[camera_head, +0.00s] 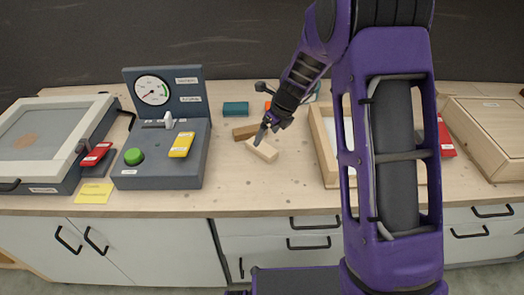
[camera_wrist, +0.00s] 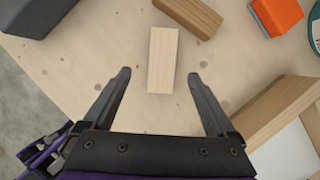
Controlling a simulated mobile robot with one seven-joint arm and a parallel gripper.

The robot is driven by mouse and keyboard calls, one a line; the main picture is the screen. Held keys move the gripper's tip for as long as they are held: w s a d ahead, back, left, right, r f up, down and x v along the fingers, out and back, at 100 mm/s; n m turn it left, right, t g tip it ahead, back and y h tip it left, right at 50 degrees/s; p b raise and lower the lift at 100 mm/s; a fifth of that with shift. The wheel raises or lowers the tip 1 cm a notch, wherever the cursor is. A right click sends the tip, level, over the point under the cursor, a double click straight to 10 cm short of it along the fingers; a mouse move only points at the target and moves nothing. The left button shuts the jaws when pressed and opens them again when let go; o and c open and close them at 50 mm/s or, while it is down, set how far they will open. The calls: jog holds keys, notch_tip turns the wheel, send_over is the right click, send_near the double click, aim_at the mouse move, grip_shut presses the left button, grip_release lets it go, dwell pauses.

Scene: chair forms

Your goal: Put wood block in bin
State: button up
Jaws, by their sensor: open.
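A pale wood block (camera_head: 264,151) lies on the workbench just below my gripper (camera_head: 262,134). In the wrist view the pale block (camera_wrist: 162,58) lies lengthwise just ahead of and between the two fingertips (camera_wrist: 160,76). The fingers are spread wide and hold nothing. A darker brown wood block (camera_head: 244,131) lies behind the pale one; it also shows at the top of the wrist view (camera_wrist: 192,14). An open wooden box (camera_head: 321,148) with a white inside stands to the right, partly hidden by my arm. I cannot tell if it is the bin.
A grey gauge console (camera_head: 160,150) with a green button and yellow switch stands left of the blocks. A teal item (camera_head: 236,108) lies behind them. An orange block (camera_wrist: 278,14) lies near the brown one. Bare bench lies in front of the pale block.

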aim_at(262, 146)
jog(key=x, duration=0.7)
jog(key=shift+w+d+f, duration=0.15)
jog(key=shift+d+f, duration=0.05)
jog(key=shift+f, duration=0.15)
grip_shut()
jog(key=shift+r, duration=0.1)
